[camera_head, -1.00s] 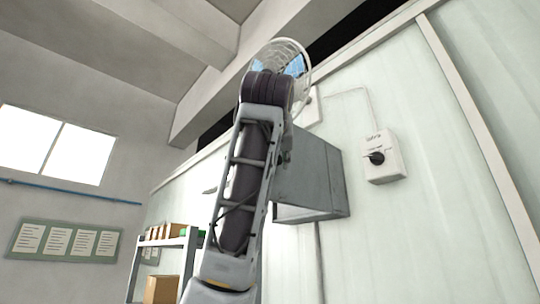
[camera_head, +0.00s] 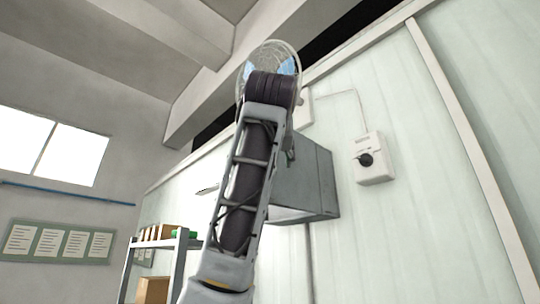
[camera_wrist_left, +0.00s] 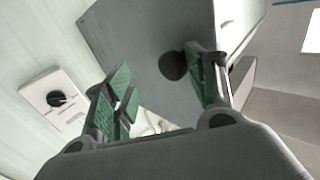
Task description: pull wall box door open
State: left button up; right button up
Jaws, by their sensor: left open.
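The grey wall box (camera_head: 304,182) is mounted on the pale wall, partly hidden behind my left arm in the head view. In the left wrist view the grey wall box (camera_wrist_left: 150,35) fills the upper middle. A paler face with small fittings (camera_wrist_left: 227,22) shows at its right; I cannot tell how far the door stands open. My left gripper (camera_wrist_left: 160,68) is open and empty, with green-padded fingers spread below the box. Its right finger is close to a dark round spot on the grey face; contact is unclear. My right gripper is not in view.
A white switch box with a dark knob (camera_head: 370,158) is on the wall right of the wall box. A round fan (camera_head: 270,58) is above my arm. A shelf with cartons (camera_head: 160,240) stands at lower left. The wall at right is mostly clear.

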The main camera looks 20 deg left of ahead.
pick_arm(q)
jog(key=shift+w+a+f, duration=0.2)
jog(key=shift+f, duration=0.05)
jog(key=shift+s, duration=0.15)
jog(key=v, duration=1.2)
jog(key=shift+r, duration=0.2)
jog(key=shift+a, duration=0.1)
dwell(0.6)
